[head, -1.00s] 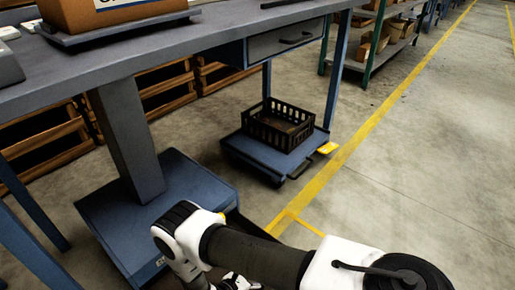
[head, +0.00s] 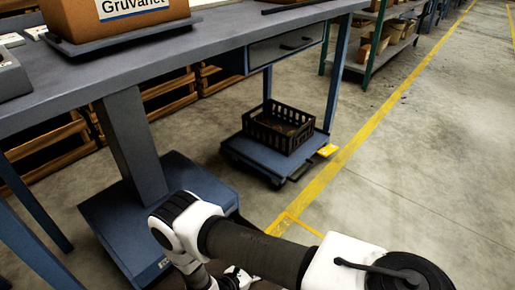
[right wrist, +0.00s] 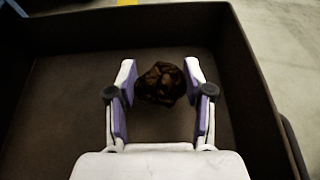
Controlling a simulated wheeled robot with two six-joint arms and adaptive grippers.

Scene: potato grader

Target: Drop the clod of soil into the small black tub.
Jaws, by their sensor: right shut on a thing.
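The clod of soil (right wrist: 160,84) is a dark brown lump in the right wrist view. My right gripper (right wrist: 160,68) is shut on it, with a pale, purple-lined finger on each side. The small black tub (right wrist: 62,88) surrounds the gripper and clod in that view, its dark floor beneath them and its walls around. I cannot tell how high the clod is above the floor. In the head view my right gripper (head: 236,279) shows only in part at the bottom edge, and the clod is not visible. My left gripper is not in view.
A grey worktable (head: 170,58) with a cardboard box (head: 115,18) on a scale stands at the left. A black slatted crate (head: 281,127) sits on a blue dolly (head: 262,158) below it. Open concrete floor (head: 430,140) lies to the right, past a yellow line.

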